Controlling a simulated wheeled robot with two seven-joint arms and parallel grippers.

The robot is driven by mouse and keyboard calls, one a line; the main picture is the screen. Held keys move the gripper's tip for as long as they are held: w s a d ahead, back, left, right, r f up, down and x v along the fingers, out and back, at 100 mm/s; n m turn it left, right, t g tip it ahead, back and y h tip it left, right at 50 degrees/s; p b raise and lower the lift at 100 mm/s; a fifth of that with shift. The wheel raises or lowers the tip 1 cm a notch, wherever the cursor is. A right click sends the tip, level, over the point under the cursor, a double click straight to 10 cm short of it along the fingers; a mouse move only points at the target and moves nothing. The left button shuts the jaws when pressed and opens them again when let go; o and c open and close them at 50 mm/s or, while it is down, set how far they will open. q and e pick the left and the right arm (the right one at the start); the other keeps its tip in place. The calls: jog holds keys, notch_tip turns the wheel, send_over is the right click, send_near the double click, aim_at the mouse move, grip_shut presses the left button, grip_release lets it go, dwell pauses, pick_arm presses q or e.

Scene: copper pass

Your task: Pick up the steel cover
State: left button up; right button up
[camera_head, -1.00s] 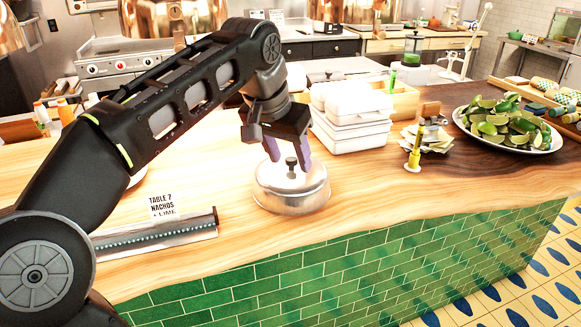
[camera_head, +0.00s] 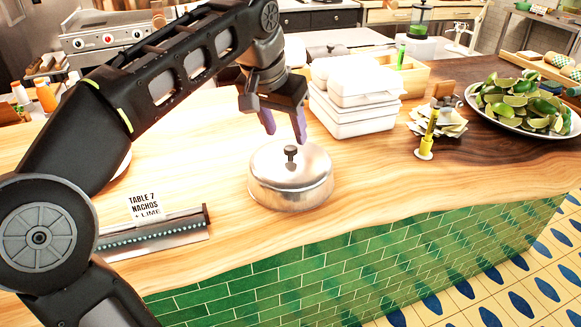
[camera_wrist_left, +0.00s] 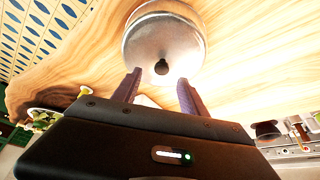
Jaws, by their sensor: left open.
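The steel cover (camera_head: 290,181) is a round, shiny lid with a dark knob on top. It sits on the wooden counter near the front edge in the head view. My left gripper (camera_head: 284,128) is open and empty, above and slightly behind the knob. In the left wrist view the cover (camera_wrist_left: 165,38) lies beyond the fingertips, with its knob roughly in line with the gap between the two purple fingers of my left gripper (camera_wrist_left: 158,82). The fingers appear apart from the knob. My right gripper is in neither view.
White stacked boxes (camera_head: 352,112) stand close behind and right of the cover. A ticket rail (camera_head: 155,238) with a card lies to the left. A yellow tool (camera_head: 427,140), napkins and a plate of limes (camera_head: 520,108) are on the right. The counter right of the cover is clear.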

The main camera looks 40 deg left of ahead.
aim_at(291, 148)
pick_arm(q)
jog(key=shift+w+f, duration=0.15)
jog(key=shift+f, duration=0.25)
jog(key=x, duration=0.5)
jog(key=shift+w+a, duration=0.15)
jog(key=shift+c, duration=0.5)
grip_shut()
dwell(0.5)
